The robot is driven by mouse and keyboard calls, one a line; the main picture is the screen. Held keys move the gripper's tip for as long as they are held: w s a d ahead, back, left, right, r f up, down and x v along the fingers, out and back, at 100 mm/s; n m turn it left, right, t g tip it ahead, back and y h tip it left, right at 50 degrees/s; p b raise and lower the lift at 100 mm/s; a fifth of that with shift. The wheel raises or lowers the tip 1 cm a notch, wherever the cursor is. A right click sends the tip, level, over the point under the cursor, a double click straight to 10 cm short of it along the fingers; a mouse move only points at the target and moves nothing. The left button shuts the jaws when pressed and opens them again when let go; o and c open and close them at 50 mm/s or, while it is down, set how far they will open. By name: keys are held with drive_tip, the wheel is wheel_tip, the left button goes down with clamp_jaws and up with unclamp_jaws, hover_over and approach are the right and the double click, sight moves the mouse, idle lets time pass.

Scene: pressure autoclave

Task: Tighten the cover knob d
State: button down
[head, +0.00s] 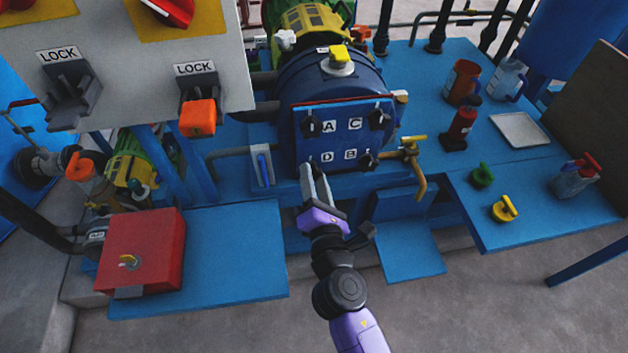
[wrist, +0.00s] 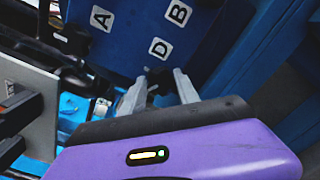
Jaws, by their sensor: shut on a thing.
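The square blue cover (head: 340,139) closes the front of the dark blue autoclave (head: 325,82). It carries white labels A, C, D and B, with a dark knob near each corner. My gripper (head: 313,172) is at the cover's lower left corner, below label D (head: 326,157). In the wrist view its two grey fingers (wrist: 160,86) are on either side of cover knob d (wrist: 153,93) and shut on it.
A brass tap (head: 411,150) sticks out right of the cover. A grey panel with lock switches (head: 198,85) hangs at upper left. A red box (head: 142,250) stands on the left blue shelf (head: 228,255). Padlocks and a tray (head: 519,129) lie on the right bench.

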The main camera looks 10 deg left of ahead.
drive_tip(key=m+b, duration=0.1)
drive_tip(key=m, duration=0.3)
drive_tip(key=m+b, duration=0.1)
drive_tip(key=m, duration=0.1)
drive_tip(key=shift+d+f+b, duration=0.1)
drive_tip(key=shift+f+b, duration=0.15)
drive_tip(key=shift+b, duration=0.05)
drive_tip(key=m+b, duration=0.2)
drive_tip(key=m, duration=0.3)
drive_tip(key=shift+m, duration=0.4)
drive_tip(key=c, duration=0.9)
unclamp_jaws()
drive_tip(key=shift+r, duration=0.1)
drive_tip(key=shift+s, duration=0.1)
drive_tip(key=v, duration=0.7)
drive_tip(key=shift+s, duration=0.3)
drive_tip(key=shift+d, duration=0.1)
